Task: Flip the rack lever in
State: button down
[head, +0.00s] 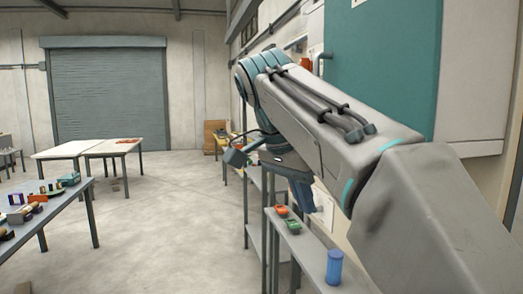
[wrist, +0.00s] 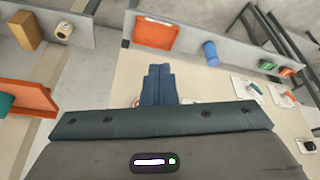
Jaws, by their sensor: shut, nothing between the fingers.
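My gripper (head: 304,204) hangs at the end of my raised arm, above the narrow shelf along the right wall. Several small white plates with handles show to the right of the fingers: one with a dark blue handle (wrist: 246,89) and one with an orange handle (wrist: 284,97). They stand apart from the fingers. I cannot tell which of these, if any, is the rack lever. In the head view my arm hides part of the wall.
A teal cabinet (head: 385,55) is on the right wall. A cluttered table (head: 62,206) stands at left. The middle floor is clear.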

jog(key=s+d+f+n+y, duration=0.1)
jog(key=s+f+n, duration=0.3)
jog(key=f, duration=0.6)
jog(key=s+d+f+n+t+y, duration=0.1)
jog(key=s+f+n, duration=0.3)
jog(key=f, duration=0.6)
jog(key=s+d+f+n+y, duration=0.1)
jog(key=s+f+n+y, duration=0.1)
jog(key=f, duration=0.8)
jog(key=s+n, duration=0.1)
jog(key=s, duration=0.1)
jog(key=shift+s+d+n+t, duration=0.15)
jog(key=shift+s+n+t, duration=0.15)
jog(key=shift+s+n, duration=0.1)
